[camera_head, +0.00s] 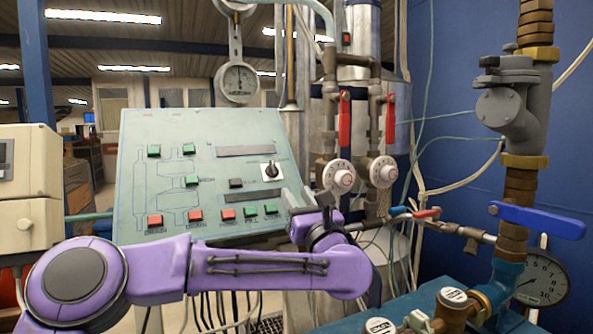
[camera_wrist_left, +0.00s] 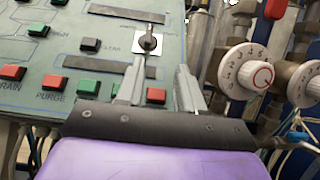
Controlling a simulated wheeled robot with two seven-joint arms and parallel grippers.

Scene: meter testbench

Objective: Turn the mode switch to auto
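The mode switch (camera_head: 271,170) is a dark rotary knob on a square white plate on the right part of the sloped green panel (camera_head: 135,190). In the left wrist view the knob (camera_wrist_left: 149,42) stands above and between my finger tips. Its handle looks roughly upright; its markings are too small to read. My left gripper (camera_head: 297,198) is in front of the panel's lower right part, below and to the right of the switch. In the left wrist view its two grey fingers (camera_wrist_left: 158,78) are apart with nothing between them, and are short of the knob. My right gripper is not in view.
Red and green push buttons (camera_head: 228,214) line the panel's lower edge. Right of the panel are two white dials (camera_head: 338,177) with red-handled valves (camera_head: 344,118). A blue lever (camera_head: 540,221) and pipes stand farther right. A pressure gauge (camera_head: 238,80) hangs above the panel.

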